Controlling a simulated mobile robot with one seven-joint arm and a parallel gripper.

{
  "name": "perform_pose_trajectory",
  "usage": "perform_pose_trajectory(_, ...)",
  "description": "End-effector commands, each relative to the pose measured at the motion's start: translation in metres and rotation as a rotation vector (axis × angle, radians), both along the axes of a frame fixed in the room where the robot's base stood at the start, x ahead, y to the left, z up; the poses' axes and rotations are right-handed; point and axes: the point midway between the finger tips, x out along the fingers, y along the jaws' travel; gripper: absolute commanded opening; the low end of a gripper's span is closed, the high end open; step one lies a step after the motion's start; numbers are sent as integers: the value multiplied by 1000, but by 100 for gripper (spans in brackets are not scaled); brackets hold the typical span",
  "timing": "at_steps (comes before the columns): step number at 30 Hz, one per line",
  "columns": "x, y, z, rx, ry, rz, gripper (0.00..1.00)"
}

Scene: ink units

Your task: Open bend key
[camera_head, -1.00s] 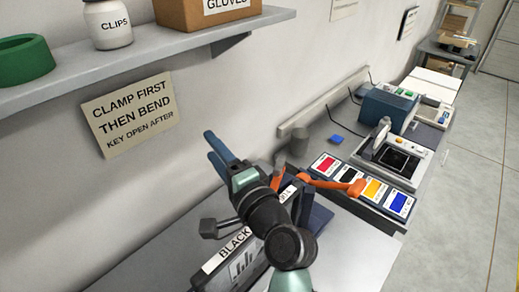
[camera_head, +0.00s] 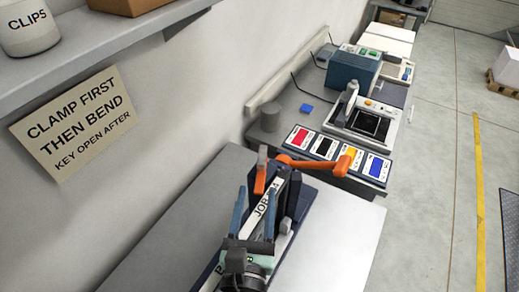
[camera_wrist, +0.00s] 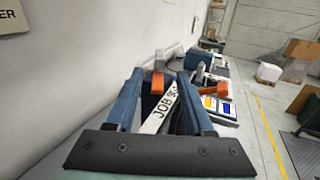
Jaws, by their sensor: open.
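The bending device is a dark blue unit with a white label strip reading "JOB" (camera_head: 266,205), partly hidden by my arm. At its far end stand a short upright orange handle (camera_head: 261,176) with a grey top and a long orange lever (camera_head: 315,163) reaching right. Both show in the wrist view, the handle (camera_wrist: 158,84) between my fingers and the lever (camera_wrist: 214,88) right of them. I cannot tell which is the bend key. My gripper (camera_head: 254,205) is open with blue fingers, above the label strip and short of the orange parts. It seems to touch neither.
A tray with red, black, yellow and blue cards (camera_head: 338,151) lies beyond the lever. The grey bench top (camera_head: 345,235) is clear to the right. A shelf (camera_head: 95,58) juts out at upper left above a sign (camera_head: 75,122).

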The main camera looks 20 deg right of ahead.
Motion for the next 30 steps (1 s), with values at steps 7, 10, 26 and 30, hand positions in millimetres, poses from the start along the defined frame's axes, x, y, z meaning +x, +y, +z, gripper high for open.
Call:
perform_pose_trajectory(7,41,-23,5,-5,-2,-1,52)
perform_pose_trajectory(10,57,-32,5,-5,-2,-1,52)
perform_pose_trajectory(26,98,-54,1,-5,-1,0,52)
perform_pose_trajectory(30,98,-53,1,-5,-1,1,52)
